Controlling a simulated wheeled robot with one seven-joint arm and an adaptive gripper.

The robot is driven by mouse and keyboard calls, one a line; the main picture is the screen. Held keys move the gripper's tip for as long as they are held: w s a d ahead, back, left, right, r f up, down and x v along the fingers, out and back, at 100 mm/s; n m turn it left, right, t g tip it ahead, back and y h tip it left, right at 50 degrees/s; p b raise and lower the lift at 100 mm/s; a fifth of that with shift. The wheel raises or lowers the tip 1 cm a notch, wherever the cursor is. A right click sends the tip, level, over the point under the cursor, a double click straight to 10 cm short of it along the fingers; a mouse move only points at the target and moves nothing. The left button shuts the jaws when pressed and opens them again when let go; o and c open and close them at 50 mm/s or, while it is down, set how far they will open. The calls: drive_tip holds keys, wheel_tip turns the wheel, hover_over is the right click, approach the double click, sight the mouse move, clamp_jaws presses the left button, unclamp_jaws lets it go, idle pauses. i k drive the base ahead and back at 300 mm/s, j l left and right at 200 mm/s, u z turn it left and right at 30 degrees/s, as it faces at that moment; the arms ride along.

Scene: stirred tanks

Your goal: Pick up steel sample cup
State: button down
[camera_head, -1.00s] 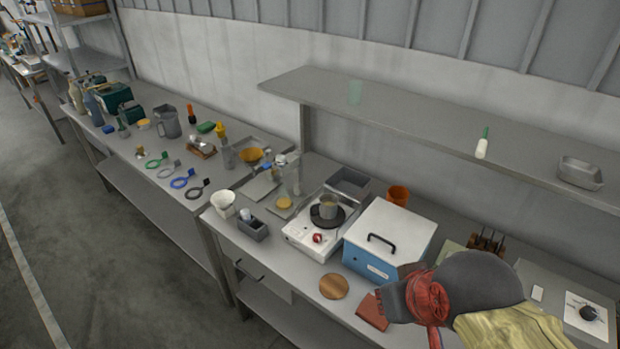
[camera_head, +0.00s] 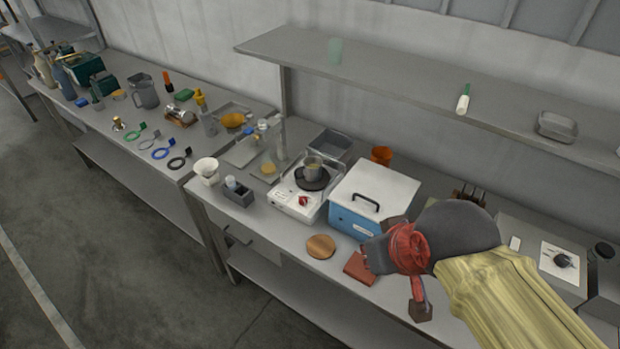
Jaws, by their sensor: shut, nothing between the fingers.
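My gripper (camera_head: 372,258) is at the lower right, over the bench front near the blue box. It is right of and nearer than the cup, well apart from it. It is shut and holds nothing; its fingertips are small and partly hidden by my wrist.
A blue box with a white lid (camera_head: 375,190) stands between the cup and my arm. A grey tray (camera_head: 331,145) and an orange cup (camera_head: 381,155) are behind. A wooden disc (camera_head: 321,246) and red block (camera_head: 359,268) lie in front. A shelf (camera_head: 400,75) overhangs the back.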

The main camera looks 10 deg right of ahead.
sight(312, 165)
drive_tip(key=z, duration=0.55)
drive_tip(key=i+j+z, duration=0.1)
drive_tip(key=j+z, duration=0.85)
drive_tip(key=k+j+z, duration=0.1)
drive_tip(key=j+z, duration=0.35)
drive_tip(key=j, duration=0.2)
drive_tip(key=k+j, duration=0.1)
drive_tip(key=j, duration=0.25)
drive_tip(key=k+j, duration=0.1)
drive_tip(key=j, duration=0.3)
drive_tip(key=k+j+z, duration=0.1)
drive_tip(key=j, duration=0.25)
drive_tip(key=k+j, duration=0.1)
drive_tip(key=j, duration=0.25)
drive_tip(key=k+j, duration=0.1)
drive_tip(key=j, duration=0.25)
drive_tip(key=k+j+z, duration=0.1)
drive_tip(key=j, duration=0.3)
